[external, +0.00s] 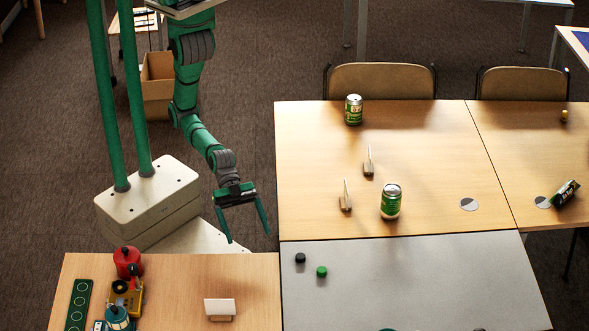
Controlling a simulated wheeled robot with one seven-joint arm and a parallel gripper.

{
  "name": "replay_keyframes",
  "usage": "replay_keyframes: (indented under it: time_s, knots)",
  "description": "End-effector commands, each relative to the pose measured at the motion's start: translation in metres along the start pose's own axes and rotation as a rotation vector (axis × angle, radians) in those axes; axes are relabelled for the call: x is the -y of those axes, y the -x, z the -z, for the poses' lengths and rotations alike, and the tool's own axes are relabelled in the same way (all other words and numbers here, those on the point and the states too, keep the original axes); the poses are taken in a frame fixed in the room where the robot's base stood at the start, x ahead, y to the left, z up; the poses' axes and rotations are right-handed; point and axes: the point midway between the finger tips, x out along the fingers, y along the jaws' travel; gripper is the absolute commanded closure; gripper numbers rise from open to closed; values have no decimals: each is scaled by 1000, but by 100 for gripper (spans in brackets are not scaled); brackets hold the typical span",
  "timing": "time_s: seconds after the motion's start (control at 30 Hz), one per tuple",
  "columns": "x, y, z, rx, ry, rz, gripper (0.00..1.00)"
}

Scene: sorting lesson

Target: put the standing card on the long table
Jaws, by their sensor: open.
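A white standing card (219,307) is upright in a wooden foot on the front left wooden table (180,285). Two more standing cards, a nearer one (346,195) and a farther one (368,161), are upright on the large wooden table (310,135), seen nearly edge-on. The frame does not settle which table is the long one; a grey table (420,280) adjoins the large wooden one in front. My gripper (249,237) is open and empty, fingers pointing down, in front of the gap between the front left table and the large one. It touches no card.
Two green cans (354,110) (391,202) stand on the large table. A dark and a green cap (321,271) lie on the grey table. A red kettle-like item (127,262) and other items crowd the front left table's left side. Chairs (380,80) stand behind.

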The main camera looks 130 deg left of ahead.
Motion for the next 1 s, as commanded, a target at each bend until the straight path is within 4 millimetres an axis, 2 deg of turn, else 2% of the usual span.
replay_keyframes:
  time_s: [0.03,0.1,0.3,0.43,0.6,0.7,0.8,1.0]
  knots:
    - [11,19,-13,3,13,36,16]
    - [24,42,-23,-7,29,84,16]
    - [49,114,-42,-36,67,212,16]
    - [56,162,-47,-56,88,286,16]
    - [56,217,-44,-83,111,368,16]
    - [54,241,-40,-97,122,402,16]
    - [51,255,-35,-108,126,423,16]
    - [50,264,-32,-116,130,436,16]
